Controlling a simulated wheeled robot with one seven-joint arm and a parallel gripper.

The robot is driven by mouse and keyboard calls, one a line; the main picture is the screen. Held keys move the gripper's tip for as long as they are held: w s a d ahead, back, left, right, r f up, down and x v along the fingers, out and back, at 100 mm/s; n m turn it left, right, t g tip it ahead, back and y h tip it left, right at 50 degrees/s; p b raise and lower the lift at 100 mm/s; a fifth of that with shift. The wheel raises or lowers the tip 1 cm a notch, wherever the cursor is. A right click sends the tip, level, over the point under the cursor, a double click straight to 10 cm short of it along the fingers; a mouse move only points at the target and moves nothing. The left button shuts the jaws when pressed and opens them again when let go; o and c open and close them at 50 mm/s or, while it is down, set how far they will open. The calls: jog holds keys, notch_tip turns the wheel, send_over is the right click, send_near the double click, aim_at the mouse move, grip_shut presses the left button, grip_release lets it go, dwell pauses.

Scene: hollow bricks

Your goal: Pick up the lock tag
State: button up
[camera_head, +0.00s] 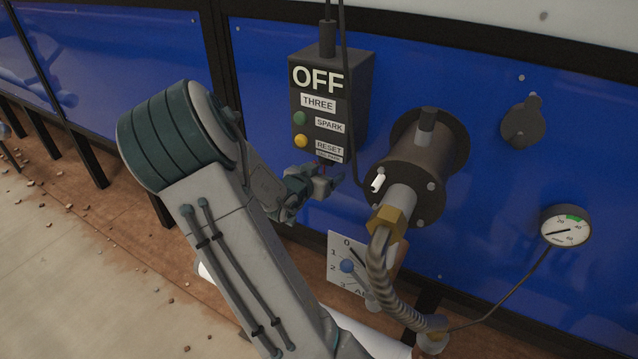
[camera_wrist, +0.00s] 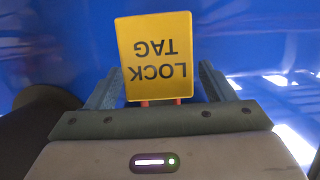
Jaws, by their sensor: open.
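The lock tag (camera_wrist: 158,58) is a yellow plate with dark lettering, seen upside down in the wrist view. Two small reddish bits show at its lower edge, near my gripper's body. My gripper (camera_head: 329,181) is open, with one finger on each side of the tag's lower part in the wrist view. A gap seems to show on each side, but I cannot tell how deep the tag sits between the fingers. In the head view the gripper is just below the dark control box, and I cannot make out the tag there.
The control box (camera_head: 360,100) marked OFF hangs above my gripper on a blue wall panel (camera_head: 270,60). A dark cylindrical fitting (camera_head: 440,150) with a ribbed hose stands close at right. A dial plate (camera_head: 339,250) is below. A gauge (camera_head: 566,228) is far right.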

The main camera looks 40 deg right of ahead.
jog(key=c, duration=1.1)
jog(key=shift+o, duration=0.2)
jog(key=shift+r, duration=0.1)
jog(key=f+v, duration=0.2)
jog(key=v, duration=0.6)
jog(key=a+f+p+v, duration=0.1)
jog(key=f+v, duration=0.1)
jog(key=v, duration=0.7)
jog(key=shift+s+a+r, duration=0.15)
jog(key=shift+s+a, duration=0.05)
jog(key=shift+a, duration=0.2)
